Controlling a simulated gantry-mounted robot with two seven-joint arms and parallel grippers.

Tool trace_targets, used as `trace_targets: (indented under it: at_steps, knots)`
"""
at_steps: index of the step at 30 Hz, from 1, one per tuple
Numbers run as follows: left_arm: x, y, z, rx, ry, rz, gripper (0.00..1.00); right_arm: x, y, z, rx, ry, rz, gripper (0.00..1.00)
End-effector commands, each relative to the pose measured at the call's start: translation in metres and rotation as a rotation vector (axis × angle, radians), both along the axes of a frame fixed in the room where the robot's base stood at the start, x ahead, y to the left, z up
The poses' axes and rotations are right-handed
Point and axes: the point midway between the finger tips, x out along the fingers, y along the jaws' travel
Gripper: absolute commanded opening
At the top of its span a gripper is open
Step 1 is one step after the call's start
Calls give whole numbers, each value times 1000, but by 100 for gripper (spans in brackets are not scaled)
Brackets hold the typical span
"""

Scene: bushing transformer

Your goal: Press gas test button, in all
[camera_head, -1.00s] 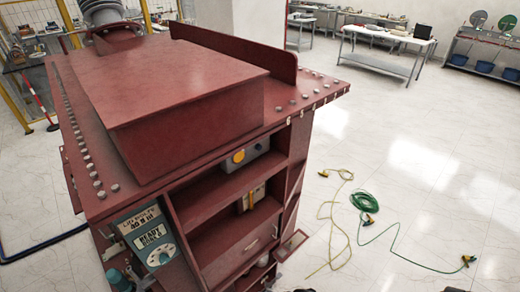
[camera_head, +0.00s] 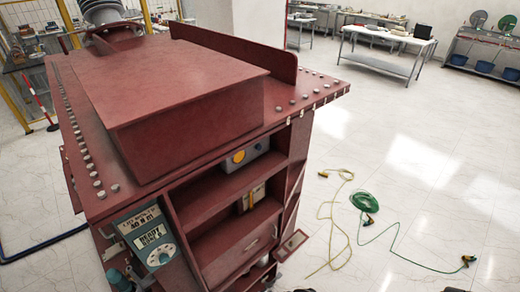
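The dark red transformer (camera_head: 190,155) stands at the left and centre, its open shelves facing me. A grey-blue panel (camera_head: 147,235) with a small display and a dial sits at its lower left corner. A grey box (camera_head: 257,154) with a round yellow-orange part (camera_head: 239,156) sits in the upper shelf. A second small box (camera_head: 253,195) with a yellow part is on the shelf below. I cannot tell which part is the gas test button. Neither gripper can be made out. Small dark shapes at the bottom edge are too cut off to identify.
A yellow cable (camera_head: 333,225) and a green coiled cable (camera_head: 366,202) with end clamps lie on the floor to the right. A work table (camera_head: 388,40) and racks stand along the back. Yellow fencing is at the far left. The right-hand floor is otherwise open.

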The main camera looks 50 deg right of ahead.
Motion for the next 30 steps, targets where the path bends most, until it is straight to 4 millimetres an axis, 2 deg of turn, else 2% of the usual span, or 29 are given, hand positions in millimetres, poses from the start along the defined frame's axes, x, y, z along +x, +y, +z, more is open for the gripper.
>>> trace_targets:
  at_steps: [10,15,17,30]
  knots:
    - [0,0,0,-1,0,1,32,0,0,0,0,0,0,0]
    - [0,-2,0,-7,0,4,6,0,0,0,0,0,0,0]
    - [0,-2,0,-9,0,6,0,0,0,0,0,0,0,0]
    - [0,-3,0,-12,0,8,0,0,0,0,0,0,0,0]
